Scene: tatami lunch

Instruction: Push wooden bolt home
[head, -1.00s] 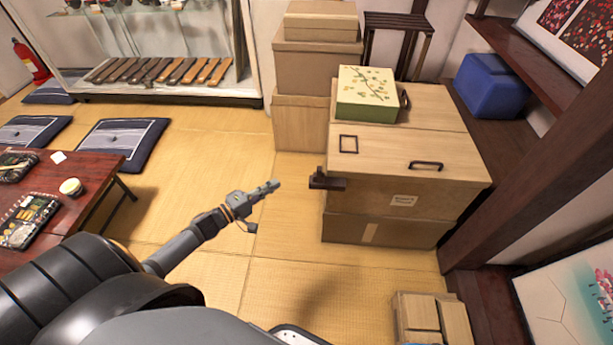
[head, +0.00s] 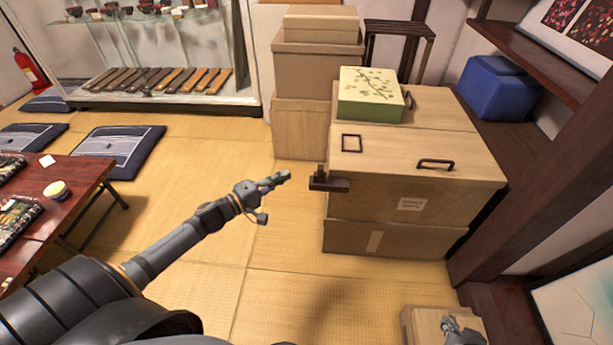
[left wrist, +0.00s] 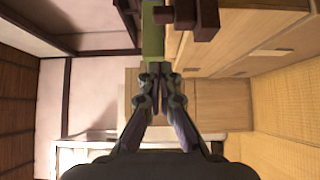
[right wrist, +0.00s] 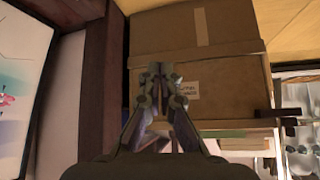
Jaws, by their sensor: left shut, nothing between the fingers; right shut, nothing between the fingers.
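The dark wooden bolt (head: 328,181) sits at the left end of the wooden chest (head: 410,187) and sticks out to the left, with a small upright knob. It also shows at the top of the left wrist view (left wrist: 190,18) and at the right of the right wrist view (right wrist: 284,122). My left gripper (head: 284,177) is shut and empty, left of the bolt and apart from it. My right gripper (head: 450,325) is shut and empty at the bottom right, low in front of the chest, over a small box.
A green patterned box (head: 370,95) stands on the chest lid. Stacked boxes (head: 318,60) stand behind, left of the chest. A low table (head: 75,205) with food is at the left. A small box (head: 420,322) lies at the bottom right. Open tatami surrounds my left arm.

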